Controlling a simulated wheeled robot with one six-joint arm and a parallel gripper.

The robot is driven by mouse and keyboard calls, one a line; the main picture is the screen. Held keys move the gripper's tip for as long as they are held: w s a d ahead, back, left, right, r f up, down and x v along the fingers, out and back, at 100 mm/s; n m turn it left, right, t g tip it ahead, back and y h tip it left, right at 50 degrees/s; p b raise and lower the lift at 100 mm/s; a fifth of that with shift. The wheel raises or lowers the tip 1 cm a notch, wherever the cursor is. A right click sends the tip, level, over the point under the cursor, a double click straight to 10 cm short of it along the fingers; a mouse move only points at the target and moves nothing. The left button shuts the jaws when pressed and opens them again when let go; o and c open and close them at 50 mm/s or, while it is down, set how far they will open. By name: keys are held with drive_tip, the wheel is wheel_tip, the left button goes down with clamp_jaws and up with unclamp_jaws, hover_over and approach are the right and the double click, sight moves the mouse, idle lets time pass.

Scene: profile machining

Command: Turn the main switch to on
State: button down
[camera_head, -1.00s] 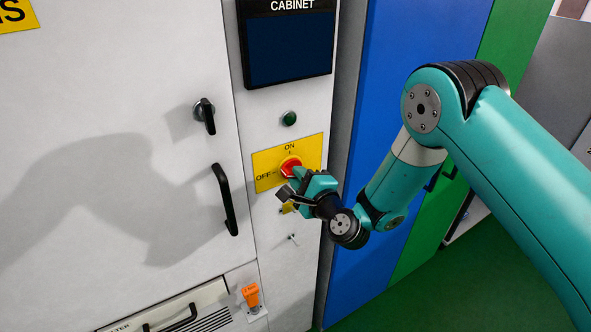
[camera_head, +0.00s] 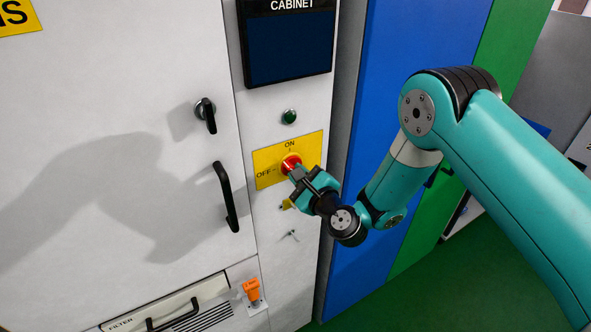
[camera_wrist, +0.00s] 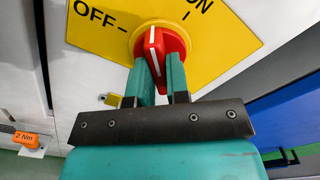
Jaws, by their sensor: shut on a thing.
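The main switch (camera_head: 291,160) is a red rotary knob on a yellow plate (camera_head: 312,148) marked ON at the top and OFF at the left. In the wrist view the knob (camera_wrist: 178,43) has a white line on its grip. The line points between the OFF and ON marks. My gripper (camera_head: 294,172) reaches the knob from the lower right. In the wrist view its two teal fingers (camera_wrist: 160,76) are shut on the knob's grip, one on each side. The fingers partly hide the knob's lower part.
A green button (camera_head: 289,117) and a dark screen (camera_head: 288,48) are above the plate. A black door handle (camera_head: 226,197) and a smaller black latch (camera_head: 206,115) are to the left. An orange part (camera_head: 252,290) and a filter drawer (camera_head: 165,308) are below.

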drive_tip(key=m, duration=0.4)
drive_tip(key=shift+m, duration=0.3)
drive_tip(key=m, duration=0.3)
drive_tip(key=c, duration=1.5)
unclamp_jaws()
drive_tip(key=shift+m, duration=0.5)
drive_tip(key=shift+c, duration=0.2)
drive_tip(key=o, duration=0.5)
drive_tip(key=shift+o, duration=0.2)
drive_tip(key=shift+s+d+f+b, duration=0.1)
drive_tip(key=shift+s+f+b, duration=0.1)
drive_tip(key=shift+b, duration=0.6)
